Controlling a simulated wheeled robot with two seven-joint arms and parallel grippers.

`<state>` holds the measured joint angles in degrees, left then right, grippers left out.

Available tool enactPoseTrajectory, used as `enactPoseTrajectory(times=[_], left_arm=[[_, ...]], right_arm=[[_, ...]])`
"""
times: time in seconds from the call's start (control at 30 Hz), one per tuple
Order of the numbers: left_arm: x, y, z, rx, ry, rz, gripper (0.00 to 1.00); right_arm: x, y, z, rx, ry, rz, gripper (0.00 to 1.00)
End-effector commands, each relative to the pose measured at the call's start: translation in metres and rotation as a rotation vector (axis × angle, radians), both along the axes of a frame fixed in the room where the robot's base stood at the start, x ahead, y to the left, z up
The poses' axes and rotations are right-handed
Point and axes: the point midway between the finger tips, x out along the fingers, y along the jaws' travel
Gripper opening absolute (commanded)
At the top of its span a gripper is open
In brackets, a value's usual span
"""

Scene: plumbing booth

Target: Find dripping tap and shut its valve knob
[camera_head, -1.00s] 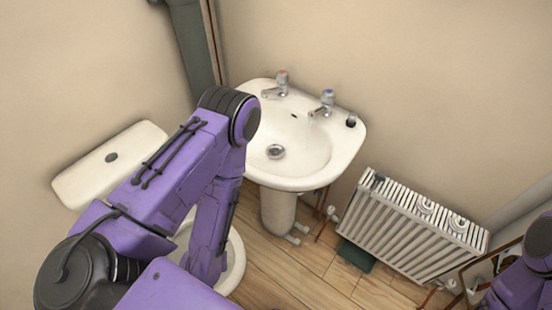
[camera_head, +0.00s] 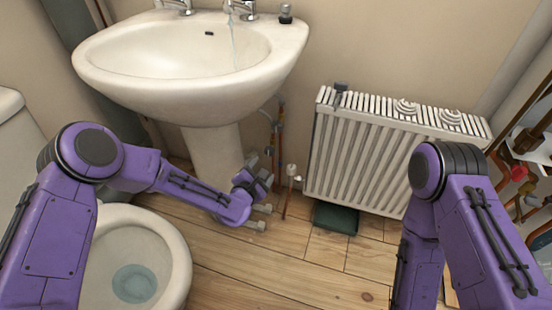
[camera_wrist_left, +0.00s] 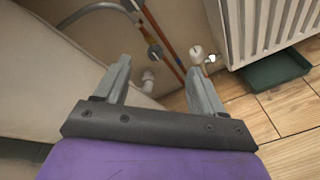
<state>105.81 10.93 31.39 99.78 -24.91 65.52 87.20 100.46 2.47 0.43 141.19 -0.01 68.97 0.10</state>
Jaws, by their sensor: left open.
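The white basin (camera_head: 120,65) carries two taps. A thin stream of water falls from the right tap (camera_head: 240,10); none shows at the left tap (camera_head: 178,6). Supply pipes (camera_head: 279,140) run down beside the pedestal, with a small bluish valve knob (camera_head: 268,152). In the left wrist view a knob (camera_wrist_left: 155,51) shows on the pipes, beyond and between the fingertips. My left gripper (camera_head: 259,168) is open and empty, low beside the pedestal and apart from the pipes; it also shows in the wrist view (camera_wrist_left: 163,78). My right gripper is out of view; only its arm shows.
A white radiator (camera_head: 365,155) stands right of the pipes, with a white radiator valve (camera_head: 293,171) at its left. A green tray (camera_head: 335,217) lies below it. The toilet (camera_head: 165,235) is at the left. The wooden floor in front is clear.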

Motion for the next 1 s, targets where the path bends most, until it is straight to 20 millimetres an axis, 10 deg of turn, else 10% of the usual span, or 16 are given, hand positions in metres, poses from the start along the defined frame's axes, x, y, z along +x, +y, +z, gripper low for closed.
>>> enactPoseTrajectory(times=[0.03,0.2,1.0], left_arm=[[0.023,-0.005,-0.026,-0.112,-0.040,0.029,0.69],[0.069,-0.015,-0.003,-0.416,-0.121,0.073,0.69],[0.180,-0.048,0.016,-0.531,-0.145,0.081,0.69]], right_arm=[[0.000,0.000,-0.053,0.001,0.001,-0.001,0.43],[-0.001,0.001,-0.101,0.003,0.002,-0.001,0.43],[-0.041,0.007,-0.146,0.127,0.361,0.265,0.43]])
